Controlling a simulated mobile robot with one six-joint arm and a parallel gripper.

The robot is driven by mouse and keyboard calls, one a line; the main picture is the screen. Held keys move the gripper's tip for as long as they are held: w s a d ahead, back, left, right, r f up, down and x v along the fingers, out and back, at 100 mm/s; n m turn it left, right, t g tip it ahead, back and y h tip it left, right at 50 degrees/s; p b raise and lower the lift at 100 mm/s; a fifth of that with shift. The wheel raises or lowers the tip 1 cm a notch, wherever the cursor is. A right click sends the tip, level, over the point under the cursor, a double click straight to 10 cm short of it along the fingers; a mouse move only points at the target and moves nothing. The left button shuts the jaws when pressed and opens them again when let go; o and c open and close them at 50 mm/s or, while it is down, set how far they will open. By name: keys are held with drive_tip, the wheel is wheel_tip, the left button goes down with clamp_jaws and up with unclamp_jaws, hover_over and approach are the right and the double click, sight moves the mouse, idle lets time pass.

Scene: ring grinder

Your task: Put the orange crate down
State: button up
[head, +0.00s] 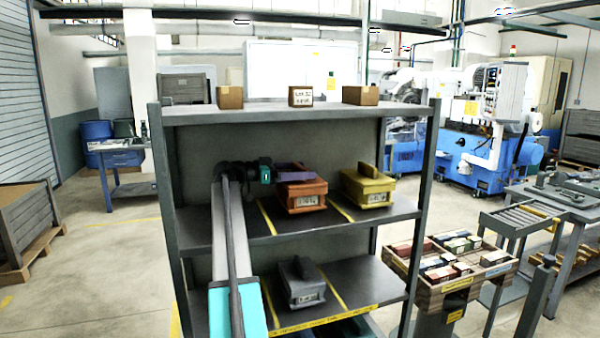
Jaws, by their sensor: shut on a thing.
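The orange crate (304,200) is at the middle shelf (240,229) of the grey rack, between two yellow tape lines. It looks level, with a pale label on its front. I cannot tell whether its base touches the shelf. My gripper (293,173) reaches in from the left and is shut on the top of the crate. The gripper hides the crate's handle and part of its upper left side.
A yellow crate (370,190) stands just right on the same shelf, past a tape line. A grey crate (302,283) stands on the shelf below. Small brown boxes (301,96) sit on the top shelf. Rack posts (424,190) bound the sides.

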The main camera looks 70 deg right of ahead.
drive_tip(key=shift+f, duration=0.65)
drive_tip(key=o, duration=1.8)
drive_tip(key=shift+o, duration=0.2)
drive_tip(key=b+v, duration=0.2)
drive_tip(key=v, duration=0.4)
drive_tip(key=shift+w+a, duration=0.1)
drive_tip(key=shift+w, duration=0.05)
drive_tip(key=shift+w+a+b, duration=0.3)
drive_tip(key=shift+w+a, duration=0.1)
